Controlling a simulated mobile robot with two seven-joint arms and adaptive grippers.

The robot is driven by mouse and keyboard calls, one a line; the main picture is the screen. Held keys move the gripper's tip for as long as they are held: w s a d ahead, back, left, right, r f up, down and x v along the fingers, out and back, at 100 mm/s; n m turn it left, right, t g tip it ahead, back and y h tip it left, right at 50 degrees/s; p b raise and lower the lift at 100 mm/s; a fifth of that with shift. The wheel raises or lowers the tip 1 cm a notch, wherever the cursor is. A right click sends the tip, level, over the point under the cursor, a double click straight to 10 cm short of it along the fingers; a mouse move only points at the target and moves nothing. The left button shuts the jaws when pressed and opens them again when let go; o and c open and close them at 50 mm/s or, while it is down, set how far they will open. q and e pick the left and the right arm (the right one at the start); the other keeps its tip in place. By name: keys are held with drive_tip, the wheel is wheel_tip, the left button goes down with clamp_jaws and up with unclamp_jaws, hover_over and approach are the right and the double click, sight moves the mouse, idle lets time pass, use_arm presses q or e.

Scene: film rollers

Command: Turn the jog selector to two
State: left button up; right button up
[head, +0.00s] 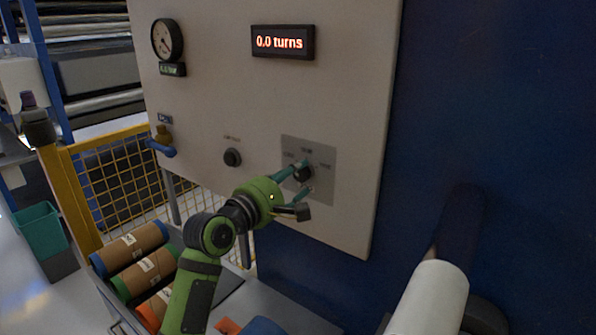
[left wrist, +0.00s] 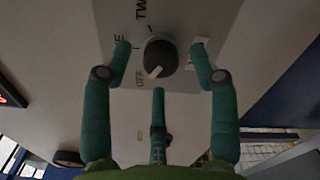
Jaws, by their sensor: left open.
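The jog selector (head: 303,173) is a round dark knob on a grey plate (head: 322,188) on the pale panel. In the left wrist view the knob (left wrist: 161,52) has a white mark at its lower left, towards the "OFF" label. A partly hidden label ending in "E" is to the left and "TW…" is at the top. My left gripper (head: 298,184) is open at the knob, its teal fingers spread around it in the left wrist view (left wrist: 160,65). I cannot tell whether they touch it. My right gripper is not in view.
A display (head: 283,42) reads "0.0 turns". A gauge (head: 167,40), a blue-handled valve (head: 162,143) and a black button (head: 232,157) are on the panel to the left. Wrapped rolls (head: 130,248) lie lower left.

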use_arm(q)
drive_tip(key=shift+x, duration=1)
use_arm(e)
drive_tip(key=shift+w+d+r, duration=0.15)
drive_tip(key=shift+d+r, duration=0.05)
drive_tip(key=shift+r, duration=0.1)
use_arm(q)
drive_tip(key=c, duration=1.1)
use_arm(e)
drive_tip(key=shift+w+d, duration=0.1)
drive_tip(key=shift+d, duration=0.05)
